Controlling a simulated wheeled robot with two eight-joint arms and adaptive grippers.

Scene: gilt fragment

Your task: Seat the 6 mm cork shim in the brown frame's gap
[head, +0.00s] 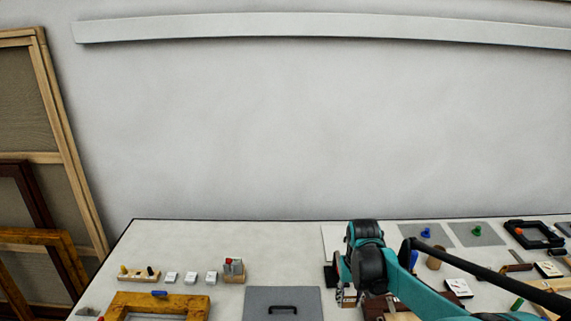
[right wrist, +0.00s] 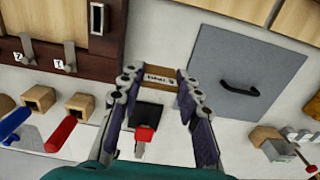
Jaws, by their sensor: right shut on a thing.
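My right gripper (right wrist: 158,82) is shut on a small brown piece (right wrist: 160,76) with a printed label, which looks like the cork shim. The label is upside down in the right wrist view and too small to read surely. The piece spans between the two fingertips. In the head view my right arm hides most of the gripper and the piece. A golden-brown frame (head: 130,300) lies at the front left of the table in the head view; I cannot tell whether it is the task's frame, and no gap is visible. My left gripper is not in view.
A grey plate with a black handle (head: 257,300) lies left of my right arm; it also shows in the right wrist view (right wrist: 235,55). A dark wooden piece with numbered metal hooks (right wrist: 90,65) is near the gripper. A black block with a red part (right wrist: 148,115) lies below.

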